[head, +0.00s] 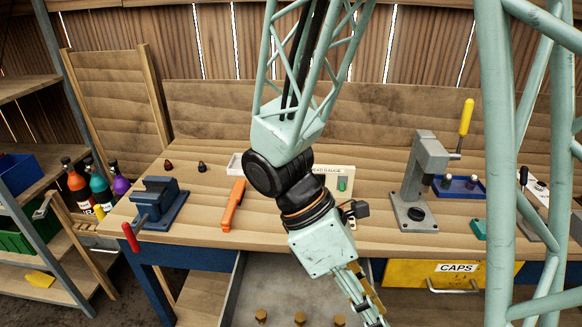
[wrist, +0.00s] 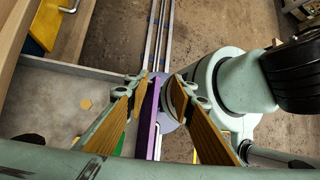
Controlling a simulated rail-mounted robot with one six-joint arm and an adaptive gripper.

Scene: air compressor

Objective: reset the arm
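My gripper (head: 366,295) hangs in front of the workbench in the head view, beside the right side of the open grey drawer. Its tips run off the bottom edge. In the wrist view my gripper (wrist: 160,84) has its two wood-coloured finger pads apart, with a gap between them. A purple strip (wrist: 151,118) shows in that gap; neither pad visibly grips it. My arm is bent and reaches down from the top across the middle of the bench.
The open drawer (head: 240,290) holds several brass pieces (head: 300,318). A yellow CAPS drawer (head: 410,274) is to its right. On the bench (head: 300,110) are a blue vise (head: 158,203), an orange tool (head: 233,205) and a grey press (head: 420,180). Shelves (head: 50,255) stand at left.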

